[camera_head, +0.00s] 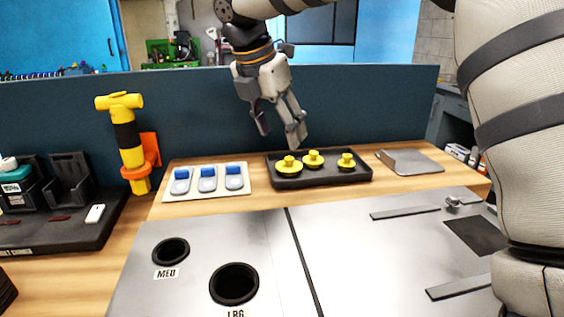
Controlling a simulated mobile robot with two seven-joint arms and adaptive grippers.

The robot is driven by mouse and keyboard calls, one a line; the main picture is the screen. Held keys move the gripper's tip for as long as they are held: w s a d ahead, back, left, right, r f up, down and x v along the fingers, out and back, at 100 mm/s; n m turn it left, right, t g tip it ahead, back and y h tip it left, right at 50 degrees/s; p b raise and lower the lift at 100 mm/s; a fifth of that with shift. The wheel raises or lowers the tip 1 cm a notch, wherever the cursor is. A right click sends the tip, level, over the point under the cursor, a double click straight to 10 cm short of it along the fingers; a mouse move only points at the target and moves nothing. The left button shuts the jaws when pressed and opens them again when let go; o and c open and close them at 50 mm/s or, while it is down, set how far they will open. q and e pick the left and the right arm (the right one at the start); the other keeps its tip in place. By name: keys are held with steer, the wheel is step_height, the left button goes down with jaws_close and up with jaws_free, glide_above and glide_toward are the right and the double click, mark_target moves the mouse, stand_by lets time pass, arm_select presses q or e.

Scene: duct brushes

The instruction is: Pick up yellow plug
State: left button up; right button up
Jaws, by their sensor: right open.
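Three yellow plugs sit in a black tray (318,181) on the wooden bench: a left one (288,168), a middle one (313,159) and a right one (346,162). Each has a round base with a raised knob. My right gripper (280,128) is open and empty, with its fingers pointing down. In the picture it is just above the left plug and the tray's left end. It does not appear to touch any plug. My left gripper is out of view.
A metal panel (190,232) with two dark round holes lies in front. A white tray (207,193) with blue-topped pieces is left of the plug tray. A yellow-and-black tool (126,135) stands further left. A blue partition (190,110) rises behind; a grey scoop (412,162) lies right.

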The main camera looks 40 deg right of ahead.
mark_target(289, 158)
steer(key=x, duration=0.8)
steer(key=shift+w+d, duration=0.15)
steer(key=shift+d, duration=0.05)
steer(key=c, duration=0.5)
